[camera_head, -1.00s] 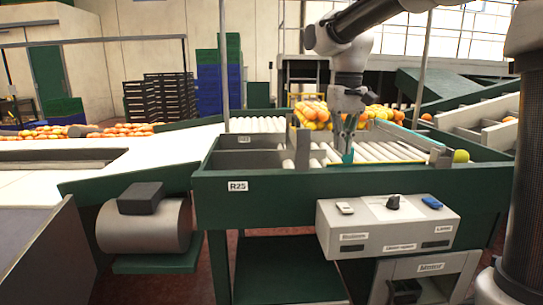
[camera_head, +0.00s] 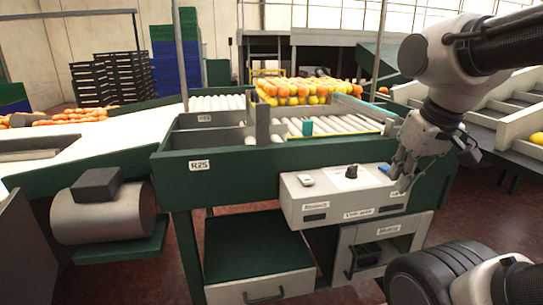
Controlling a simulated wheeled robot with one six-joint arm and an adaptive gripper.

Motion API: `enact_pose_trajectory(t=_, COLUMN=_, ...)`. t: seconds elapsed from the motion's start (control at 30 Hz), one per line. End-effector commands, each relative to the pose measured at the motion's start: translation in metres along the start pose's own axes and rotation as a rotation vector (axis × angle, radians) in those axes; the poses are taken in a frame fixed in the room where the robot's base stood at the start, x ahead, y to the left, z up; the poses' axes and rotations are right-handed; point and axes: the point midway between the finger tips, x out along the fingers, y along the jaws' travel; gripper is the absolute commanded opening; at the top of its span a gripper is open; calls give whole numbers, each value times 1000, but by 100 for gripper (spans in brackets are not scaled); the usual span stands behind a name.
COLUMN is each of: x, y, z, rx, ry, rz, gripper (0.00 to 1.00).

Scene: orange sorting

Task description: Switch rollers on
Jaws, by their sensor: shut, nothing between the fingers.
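The control box (camera_head: 330,212) is a light grey panel on the front of the green sorting table. Its sloped top carries a white rocker switch (camera_head: 305,180) at the left, a black knob (camera_head: 352,171) in the middle and a blue switch (camera_head: 385,169) at the right. The small label under the white switch seems to read "Rollers". My gripper (camera_head: 398,184) is shut and empty. It points down over the right end of the box, close to the blue switch, and hides part of that end. I cannot tell whether it touches the box.
Rollers (camera_head: 325,127) lie on the green table (camera_head: 225,163), with oranges (camera_head: 300,90) piled behind them. A drawer unit labelled "Motor" (camera_head: 385,245) stands below the box. A grey cylindrical motor (camera_head: 105,215) is at the left. A side chute (camera_head: 510,125) is at the right.

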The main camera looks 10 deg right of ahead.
Motion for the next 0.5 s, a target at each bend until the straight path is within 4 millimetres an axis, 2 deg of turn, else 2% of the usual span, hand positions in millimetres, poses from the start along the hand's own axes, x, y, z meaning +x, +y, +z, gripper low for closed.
enact_pose_trajectory(t=0.07, x=12, y=-7, z=-4, rx=-32, ry=-57, rz=-11, gripper=0)
enact_pose_trajectory(t=0.17, x=20, y=-22, z=-36, rx=-86, ry=-114, rz=-28, gripper=0)
enact_pose_trajectory(t=0.4, x=33, y=-88, z=-146, rx=-155, ry=-303, rz=-54, gripper=0)
enact_pose_trajectory(t=0.5, x=35, y=-114, z=-182, rx=-142, ry=-376, rz=-46, gripper=0)
